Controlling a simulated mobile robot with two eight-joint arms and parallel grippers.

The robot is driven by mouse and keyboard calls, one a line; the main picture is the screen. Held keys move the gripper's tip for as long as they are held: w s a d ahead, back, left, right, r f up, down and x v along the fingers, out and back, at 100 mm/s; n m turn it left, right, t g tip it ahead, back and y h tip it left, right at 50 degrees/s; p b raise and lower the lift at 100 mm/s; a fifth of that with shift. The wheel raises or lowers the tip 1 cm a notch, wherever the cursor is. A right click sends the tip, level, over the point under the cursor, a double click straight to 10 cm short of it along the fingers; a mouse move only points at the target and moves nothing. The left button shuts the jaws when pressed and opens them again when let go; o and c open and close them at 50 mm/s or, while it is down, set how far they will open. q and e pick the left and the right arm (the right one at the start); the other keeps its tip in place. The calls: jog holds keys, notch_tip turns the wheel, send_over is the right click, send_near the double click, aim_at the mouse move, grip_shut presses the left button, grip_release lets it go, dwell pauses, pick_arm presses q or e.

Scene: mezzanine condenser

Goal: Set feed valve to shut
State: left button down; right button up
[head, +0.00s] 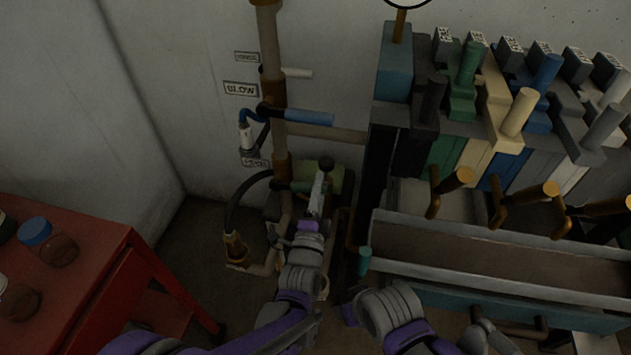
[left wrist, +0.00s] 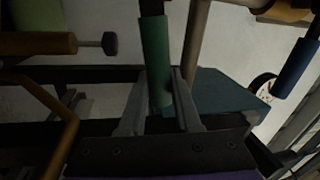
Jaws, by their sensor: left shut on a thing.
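A short green lever handle (head: 299,187) sticks out to the right from the lower part of the brown vertical pipe, near a small label (head: 256,163) too blurred to read surely. My left gripper (head: 317,195) is at this handle. In the left wrist view the two fingers (left wrist: 160,100) stand on either side of the green handle (left wrist: 155,55) and are shut on it. The handle's outer end is partly hidden by the gripper in the head view. Part of my right arm shows at the bottom, but its gripper cannot be made out.
A rack of coloured levers (head: 480,130) and a trough (head: 500,255) stand close on the right. A red table (head: 90,250) with jars is left.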

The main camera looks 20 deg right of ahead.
pick_arm(q)
jog(key=shift+f+m+b, duration=0.35)
jog(key=shift+f+m, duration=0.75)
jog(key=shift+m, duration=0.2)
jog(key=c, duration=0.6)
grip_release()
jog(key=v, duration=1.1)
jog(key=shift+w+a, duration=0.1)
jog(key=shift+w, duration=0.05)
